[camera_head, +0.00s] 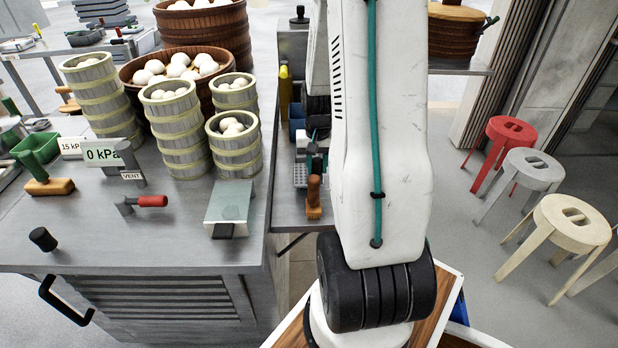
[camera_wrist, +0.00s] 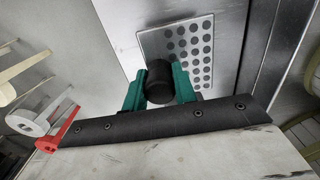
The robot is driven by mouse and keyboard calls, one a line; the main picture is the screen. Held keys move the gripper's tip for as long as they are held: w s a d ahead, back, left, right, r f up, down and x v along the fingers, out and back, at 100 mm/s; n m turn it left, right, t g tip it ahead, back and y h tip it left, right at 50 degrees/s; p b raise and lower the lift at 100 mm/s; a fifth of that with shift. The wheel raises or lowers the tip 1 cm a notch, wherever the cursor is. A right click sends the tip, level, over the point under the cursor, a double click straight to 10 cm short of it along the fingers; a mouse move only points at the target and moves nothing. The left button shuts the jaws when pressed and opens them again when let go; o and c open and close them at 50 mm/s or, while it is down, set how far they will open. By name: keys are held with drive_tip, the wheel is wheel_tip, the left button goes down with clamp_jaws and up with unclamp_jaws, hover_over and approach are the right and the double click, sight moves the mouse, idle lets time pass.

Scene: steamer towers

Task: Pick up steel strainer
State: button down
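The steel strainer is a flat metal plate with rows of round holes and a black handle. In the wrist view the strainer's plate (camera_wrist: 190,45) lies at the top centre, and its black handle (camera_wrist: 159,84) points toward the camera. My gripper (camera_wrist: 160,76) has green fingers, one on each side of the handle, seemingly close against it. Whether they grip it or only flank it I cannot tell. In the head view the strainer (camera_head: 300,175) shows small on the narrow side counter, beside my arm, and my gripper (camera_head: 312,148) is partly hidden there.
Steamer towers (camera_head: 178,130) with buns stand on the steel counter (camera_head: 90,215) at left, near a large wooden tub (camera_head: 205,30). A brown-handled tool (camera_head: 314,195) lies close to the strainer. Red, grey and cream stools (camera_head: 575,225) stand at right; the floor between them and my arm is clear.

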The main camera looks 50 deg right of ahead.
drive_tip(key=c, duration=1.8)
unclamp_jaws()
drive_tip(key=shift+c, duration=0.2)
clamp_jaws()
drive_tip(key=shift+r, duration=0.45)
drive_tip(key=shift+r, duration=3.05)
